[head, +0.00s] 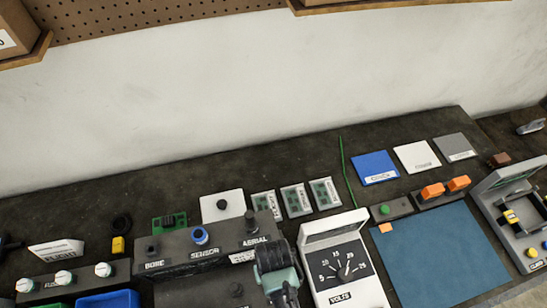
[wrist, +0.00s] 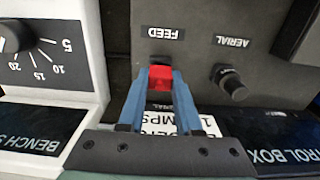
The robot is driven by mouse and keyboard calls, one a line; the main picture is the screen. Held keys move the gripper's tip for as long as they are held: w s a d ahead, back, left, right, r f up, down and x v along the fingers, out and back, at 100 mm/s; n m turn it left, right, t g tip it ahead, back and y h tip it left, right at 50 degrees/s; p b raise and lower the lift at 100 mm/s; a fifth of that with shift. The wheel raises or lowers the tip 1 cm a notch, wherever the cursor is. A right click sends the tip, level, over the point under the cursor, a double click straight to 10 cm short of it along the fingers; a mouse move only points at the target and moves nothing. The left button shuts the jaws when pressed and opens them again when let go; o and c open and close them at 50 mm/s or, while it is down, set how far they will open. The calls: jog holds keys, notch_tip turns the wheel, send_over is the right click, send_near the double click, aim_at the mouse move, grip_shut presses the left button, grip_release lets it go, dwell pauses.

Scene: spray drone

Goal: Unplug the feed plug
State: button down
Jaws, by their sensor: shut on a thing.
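The red feed plug (wrist: 160,78) is at the dark control box (wrist: 195,75) in the wrist view, close to the FEED label. My gripper (wrist: 160,73) has its two blue fingers shut on the plug, one on each side. The fingers and plug cover the spot behind them, so I cannot tell how deep the plug sits. In the head view my gripper (head: 277,268) is over the right part of the control box (head: 200,268); the plug and fingertips are hidden there.
A black AERIAL knob (wrist: 231,84) stands close to the right of the plug in the wrist view. The white volts meter (head: 342,265) stands right of my gripper in the head view. A blue mat (head: 440,255) lies further right. Green boards (head: 295,200) lie behind the box.

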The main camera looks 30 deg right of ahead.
jog(key=shift+r+p, duration=2.3)
jog(key=shift+p, duration=0.05)
